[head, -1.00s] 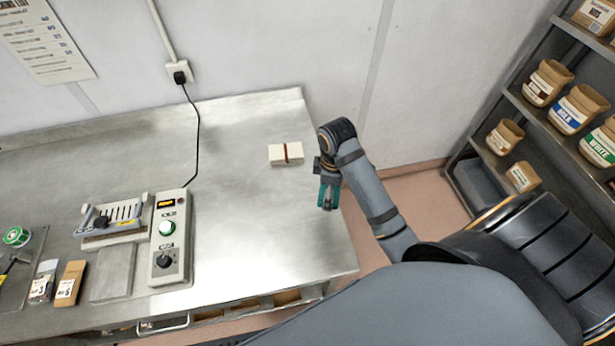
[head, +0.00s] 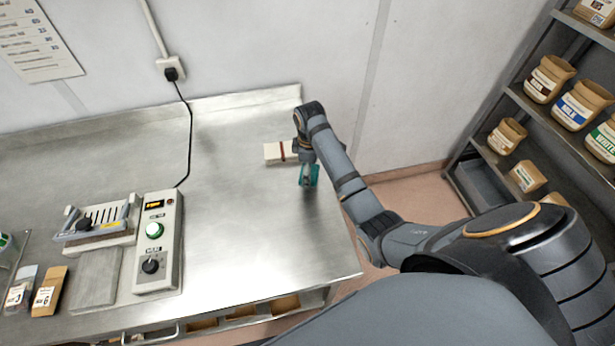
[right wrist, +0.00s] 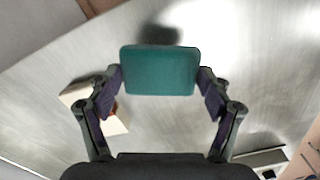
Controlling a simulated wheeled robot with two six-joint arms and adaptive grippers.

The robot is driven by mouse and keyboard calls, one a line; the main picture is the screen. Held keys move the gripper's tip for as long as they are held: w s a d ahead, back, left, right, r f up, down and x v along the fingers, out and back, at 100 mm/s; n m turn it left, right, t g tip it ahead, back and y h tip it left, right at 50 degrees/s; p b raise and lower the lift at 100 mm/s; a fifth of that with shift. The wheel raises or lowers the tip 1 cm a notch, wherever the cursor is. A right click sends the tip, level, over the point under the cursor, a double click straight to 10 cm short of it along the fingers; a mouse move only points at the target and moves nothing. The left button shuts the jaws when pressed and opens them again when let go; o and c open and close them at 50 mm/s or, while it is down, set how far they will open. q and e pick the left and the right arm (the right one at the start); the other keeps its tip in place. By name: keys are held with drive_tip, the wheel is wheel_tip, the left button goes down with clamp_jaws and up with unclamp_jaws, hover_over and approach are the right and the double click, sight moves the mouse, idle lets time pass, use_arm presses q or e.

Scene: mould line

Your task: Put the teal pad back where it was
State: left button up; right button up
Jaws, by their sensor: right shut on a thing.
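The teal pad (right wrist: 160,71) is held between both fingers of my right gripper (right wrist: 160,82) in the right wrist view. In the head view the teal pad (head: 314,176) shows at the end of my right gripper (head: 308,176), over the right part of the steel bench (head: 235,230). A dark shadow shows on the bench beyond the pad in the wrist view, so the pad seems to be above the surface. My left gripper is not in view.
A cream block with a dark red band (head: 280,153) lies just left of my right gripper. A control box (head: 158,240) with a green button and a slotted device (head: 98,220) stand further left. The bench between is clear. Shelves with jars (head: 545,80) stand at the right.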

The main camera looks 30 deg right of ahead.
drive_tip(key=shift+w+f, duration=0.6)
drive_tip(key=shift+f, duration=0.1)
drive_tip(key=shift+w+f, duration=0.1)
drive_tip(key=shift+f, duration=1.55)
drive_tip(key=shift+f, duration=0.15)
drive_tip(key=o, duration=1.3)
wheel_tip(320, 180, up, 10)
drive_tip(key=shift+f+b, duration=0.25)
drive_tip(key=shift+b, duration=0.35)
drive_tip(key=shift+r+p, duration=0.55)
drive_tip(key=shift+r, duration=0.9)
